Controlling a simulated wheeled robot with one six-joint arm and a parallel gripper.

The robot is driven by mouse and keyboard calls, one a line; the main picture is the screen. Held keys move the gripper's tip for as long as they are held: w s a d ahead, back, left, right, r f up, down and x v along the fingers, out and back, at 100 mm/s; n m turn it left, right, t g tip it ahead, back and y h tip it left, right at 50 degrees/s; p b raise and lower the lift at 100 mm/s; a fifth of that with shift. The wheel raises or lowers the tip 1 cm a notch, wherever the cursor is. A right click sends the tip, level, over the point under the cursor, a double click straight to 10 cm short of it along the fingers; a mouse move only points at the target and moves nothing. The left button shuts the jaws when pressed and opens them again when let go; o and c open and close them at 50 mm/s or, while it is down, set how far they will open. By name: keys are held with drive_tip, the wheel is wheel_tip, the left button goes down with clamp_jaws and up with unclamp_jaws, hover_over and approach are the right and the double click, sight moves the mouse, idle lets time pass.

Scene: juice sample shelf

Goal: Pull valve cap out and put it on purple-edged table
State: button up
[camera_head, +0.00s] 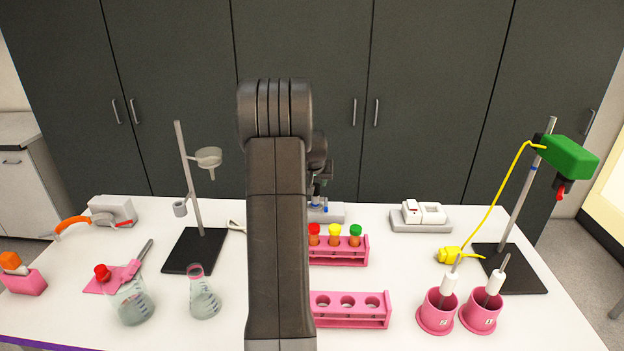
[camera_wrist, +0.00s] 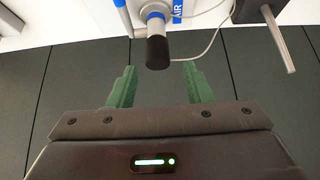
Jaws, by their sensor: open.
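The valve cap (camera_wrist: 157,52) is a black cylinder on the end of a grey and blue valve (camera_wrist: 155,14) marked AIR in the wrist view. My gripper (camera_wrist: 160,72) is open, with its green fingertips on either side of the cap's end in the picture and visible gaps to both. I cannot tell the exact depth between them. In the head view my arm hides most of the gripper and the cap; part of the grey valve base (camera_head: 333,212) shows beside it.
A pink rack with capped tubes (camera_head: 340,250) and an empty pink rack (camera_head: 350,312) stand right of my arm. Pink cups (camera_head: 437,315) and a stand with a green device (camera_head: 566,160) are right.

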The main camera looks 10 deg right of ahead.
sight(316, 189)
drive_tip(key=shift+b+x, duration=1.05)
drive_tip(key=shift+x, duration=2.3)
drive_tip(key=shift+s+d, duration=0.1)
clamp_jaws()
